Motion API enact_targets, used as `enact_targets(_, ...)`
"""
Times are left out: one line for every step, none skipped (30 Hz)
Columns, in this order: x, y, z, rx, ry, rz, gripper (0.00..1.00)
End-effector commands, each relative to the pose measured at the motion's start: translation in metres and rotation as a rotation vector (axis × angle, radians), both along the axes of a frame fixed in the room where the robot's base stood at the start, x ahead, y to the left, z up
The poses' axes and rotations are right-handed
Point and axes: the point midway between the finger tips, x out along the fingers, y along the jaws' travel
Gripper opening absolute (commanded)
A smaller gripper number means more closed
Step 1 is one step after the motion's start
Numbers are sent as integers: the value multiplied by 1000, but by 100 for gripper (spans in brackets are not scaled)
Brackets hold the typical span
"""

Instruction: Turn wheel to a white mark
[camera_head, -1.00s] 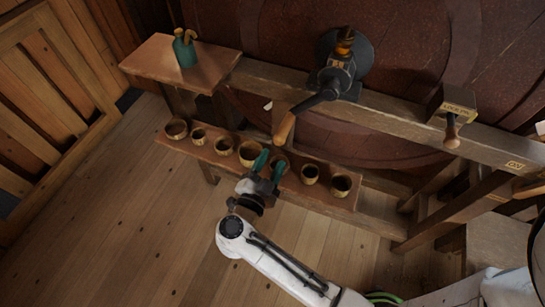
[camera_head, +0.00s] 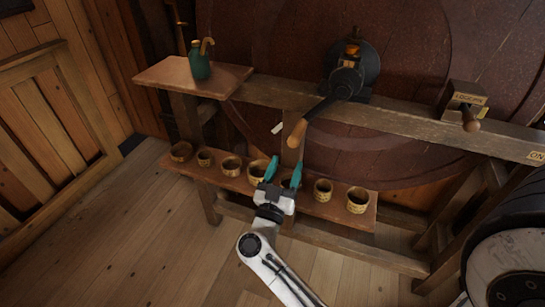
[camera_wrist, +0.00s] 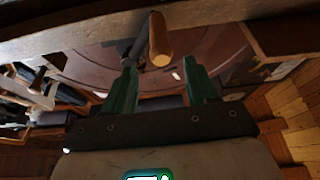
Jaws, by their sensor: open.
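A dark round wheel housing (camera_head: 352,65) sits on the wooden beam in front of the big barrel. A black crank arm with a wooden grip (camera_head: 298,132) slants down to the left from it. A small white mark (camera_head: 277,128) shows left of the grip. My gripper (camera_head: 284,168) has green fingers, open and empty, below the grip and in front of the lower shelf. In the wrist view, the grip (camera_wrist: 160,42) is ahead of the open fingers, roughly centred between them, not visibly touching either one.
Several small cups (camera_head: 323,190) stand on the low shelf (camera_head: 335,210) around my gripper. A green bottle (camera_head: 200,62) stands on a side shelf (camera_head: 165,78). A small box with a wooden-tipped lever (camera_head: 470,122) is at right. The floor at left is clear.

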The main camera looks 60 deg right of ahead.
Motion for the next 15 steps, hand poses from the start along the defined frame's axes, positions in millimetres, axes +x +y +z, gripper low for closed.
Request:
enact_targets(-2, -3, -1, -8, 10, -10, 58)
enact_targets(-3, -5, 0, -11, 15, -14, 58)
enact_targets(-3, -8, 2, -13, 18, -17, 58)
enact_targets(-3, -10, 3, -15, 20, -18, 58)
enact_targets(-3, -12, 5, -15, 20, -18, 58)
enact_targets(-2, -16, 7, -14, 19, -17, 58)
enact_targets(-2, -20, 8, -14, 19, -17, 58)
enact_targets(-2, -24, 10, -14, 18, -17, 58)
enact_targets(-1, -30, 13, -15, 18, -17, 58)
enact_targets(-1, -35, 15, -14, 16, -18, 58)
enact_targets(0, -41, 17, -14, 16, -18, 58)
enact_targets(1, -47, 20, -14, 16, -18, 58)
enact_targets(1, -52, 23, -15, 16, -17, 58)
enact_targets(2, -58, 25, -15, 15, -17, 58)
enact_targets(2, -64, 27, -14, 15, -18, 58)
